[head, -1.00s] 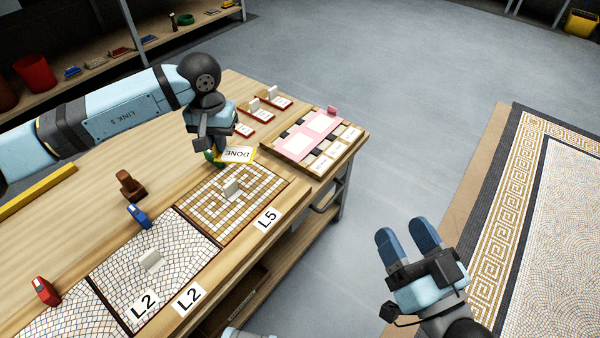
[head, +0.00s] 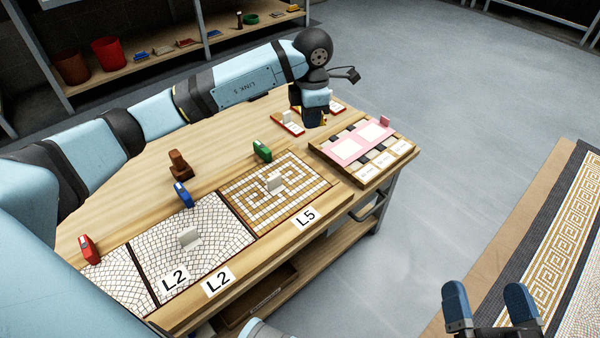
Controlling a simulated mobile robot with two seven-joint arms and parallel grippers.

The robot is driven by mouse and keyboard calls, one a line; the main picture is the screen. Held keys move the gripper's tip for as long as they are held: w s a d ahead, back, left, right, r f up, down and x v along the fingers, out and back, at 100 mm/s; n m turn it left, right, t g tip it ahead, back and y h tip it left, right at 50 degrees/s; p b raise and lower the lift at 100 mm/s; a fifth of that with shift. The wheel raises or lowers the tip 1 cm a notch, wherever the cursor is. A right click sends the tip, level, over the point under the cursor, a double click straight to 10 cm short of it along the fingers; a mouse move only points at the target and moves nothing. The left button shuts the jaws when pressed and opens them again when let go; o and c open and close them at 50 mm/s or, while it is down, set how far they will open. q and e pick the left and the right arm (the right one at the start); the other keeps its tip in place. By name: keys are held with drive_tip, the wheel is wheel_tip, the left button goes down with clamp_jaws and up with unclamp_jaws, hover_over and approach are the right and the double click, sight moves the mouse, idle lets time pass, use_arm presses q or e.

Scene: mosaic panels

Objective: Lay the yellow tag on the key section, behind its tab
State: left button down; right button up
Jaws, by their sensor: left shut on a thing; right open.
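The key section (head: 248,210), labelled L5, is a tan and white mosaic with a squared spiral. A pale upright tab (head: 275,183) stands near its middle and a green clip (head: 262,150) at its back edge. My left gripper (head: 313,117) is shut beyond that section, by the row of small red-edged tags. The yellow tag, lettered DONE beside this gripper a moment ago, is hidden now; it no longer shows by the key section. My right gripper (head: 492,300) is open and empty, over the floor at lower right.
Red-edged tags (head: 288,127) stand close to my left gripper. A white mosaic section (head: 185,262) with a blue clip (head: 184,196) lies left. A brown block (head: 180,166) stands behind; bare wood lies around it.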

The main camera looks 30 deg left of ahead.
use_arm(q)
drive_tip(key=n, duration=0.2)
drive_tip(key=a+n, duration=0.1)
drive_tip(key=n, duration=0.1)
drive_tip(key=shift+w+n, duration=0.15)
drive_tip(key=shift+n, duration=0.25)
drive_tip(key=shift+a+f+n, duration=0.1)
drive_tip(key=shift+n, duration=0.2)
drive_tip(key=b, duration=0.5)
hover_over(306, 181)
wheel_tip(306, 181, down, 12)
wheel_tip(306, 181, down, 3)
drive_tip(key=shift+r+b, duration=0.1)
drive_tip(key=shift+b, duration=0.25)
drive_tip(key=shift+f, duration=0.45)
wheel_tip(306, 181, down, 4)
drive_tip(key=shift+r+b, duration=0.25)
drive_tip(key=shift+b, duration=0.65)
drive_tip(key=shift+f, duration=0.35)
drive_tip(key=shift+r, duration=0.1)
drive_tip(key=c, duration=1.3)
unclamp_jaws()
use_arm(e)
wheel_tip(306, 181, down, 7)
drive_tip(key=w+n+g, duration=0.1)
drive_tip(key=n, duration=0.1)
drive_tip(key=shift+w+d+r+n+g, duration=0.15)
drive_tip(key=shift+w+d+n+g, duration=0.1)
drive_tip(key=shift+d+n+g, duration=0.05)
